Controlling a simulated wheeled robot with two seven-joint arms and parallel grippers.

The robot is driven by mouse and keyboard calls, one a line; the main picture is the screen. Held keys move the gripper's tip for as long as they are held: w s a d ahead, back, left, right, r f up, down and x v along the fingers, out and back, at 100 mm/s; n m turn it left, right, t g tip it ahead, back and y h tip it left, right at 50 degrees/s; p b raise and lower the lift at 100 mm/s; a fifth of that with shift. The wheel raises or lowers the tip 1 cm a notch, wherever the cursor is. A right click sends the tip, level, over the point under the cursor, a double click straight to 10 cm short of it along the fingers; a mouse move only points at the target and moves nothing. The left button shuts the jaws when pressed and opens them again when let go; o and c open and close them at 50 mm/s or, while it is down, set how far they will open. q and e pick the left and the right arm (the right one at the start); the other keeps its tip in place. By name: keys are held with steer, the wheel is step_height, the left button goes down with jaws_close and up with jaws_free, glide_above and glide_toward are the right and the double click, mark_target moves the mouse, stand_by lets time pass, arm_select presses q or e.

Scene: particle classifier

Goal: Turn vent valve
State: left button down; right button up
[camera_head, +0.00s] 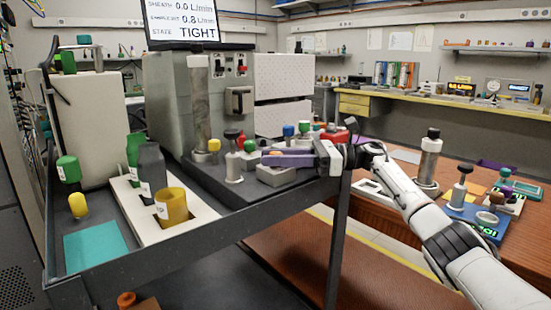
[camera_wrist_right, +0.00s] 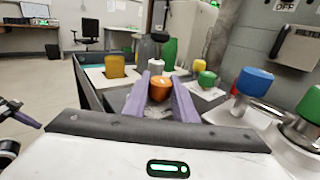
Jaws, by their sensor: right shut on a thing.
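My right gripper (camera_head: 268,158) reaches in from the right over the dark cart top, its purple fingers pointing left. In the right wrist view its fingers (camera_wrist_right: 159,80) lie on both sides of an orange knob (camera_wrist_right: 160,91), shut on it. Which labelled part this knob is, I cannot read; the fingers hide it in the head view. A grey block (camera_head: 277,176) sits just below the fingers. The grey instrument (camera_head: 172,100) stands behind. A purple finger-like part (camera_wrist_right: 18,116), probably my left gripper, shows at the left edge of the wrist view; its opening is unclear.
The screen (camera_head: 183,18) reads sheath 0.0, sample 0.8 L/min, state TIGHT. Blue (camera_head: 289,130) and green (camera_head: 250,146) knobs and a metal column (camera_head: 200,105) crowd the gripper. A white rack (camera_head: 175,228) with bottles stands front left. A wooden table is at right.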

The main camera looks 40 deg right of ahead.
steer(key=o, duration=1)
steer(key=shift+o, duration=0.2)
steer(key=v, duration=1)
steer(key=shift+s+d, duration=0.1)
